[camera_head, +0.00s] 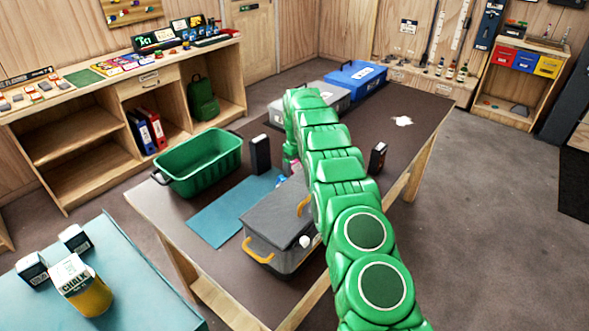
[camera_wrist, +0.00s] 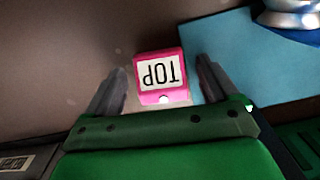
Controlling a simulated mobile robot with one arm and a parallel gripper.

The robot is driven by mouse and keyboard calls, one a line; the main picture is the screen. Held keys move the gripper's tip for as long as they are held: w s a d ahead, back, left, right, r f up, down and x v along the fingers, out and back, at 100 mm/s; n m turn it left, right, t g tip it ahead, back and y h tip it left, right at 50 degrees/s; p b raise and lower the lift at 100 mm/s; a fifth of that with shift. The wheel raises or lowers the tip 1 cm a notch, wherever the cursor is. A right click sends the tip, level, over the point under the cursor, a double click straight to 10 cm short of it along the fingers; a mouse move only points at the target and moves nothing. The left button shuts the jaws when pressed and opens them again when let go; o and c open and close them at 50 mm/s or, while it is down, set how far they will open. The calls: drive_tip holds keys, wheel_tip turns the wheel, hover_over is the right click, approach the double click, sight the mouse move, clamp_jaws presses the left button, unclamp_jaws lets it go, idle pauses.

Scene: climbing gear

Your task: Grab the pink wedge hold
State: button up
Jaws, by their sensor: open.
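The pink wedge hold (camera_wrist: 183,92) lies on the dark tabletop, at the edge of the blue mat (camera_wrist: 235,70), in the wrist view. It has a white label reading TOP, upside down in the picture. My gripper (camera_wrist: 160,68) is open, with one finger to the left of the hold and one to the right. Gaps show on both sides, so neither finger appears to touch it. In the head view a small bit of pink (camera_head: 281,180) shows beside my green arm, which hides most of that spot.
A grey lidded box (camera_head: 275,215) with yellow handles stands near the front of the table (camera_head: 410,125). A green crate (camera_head: 200,165) and an upright black box (camera_head: 260,154) are left of my arm. Another black box (camera_head: 378,158) stands right. A silver-and-blue object (camera_wrist: 292,15) is near the hold.

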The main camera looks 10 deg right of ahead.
drive_tip(key=c, duration=1.1)
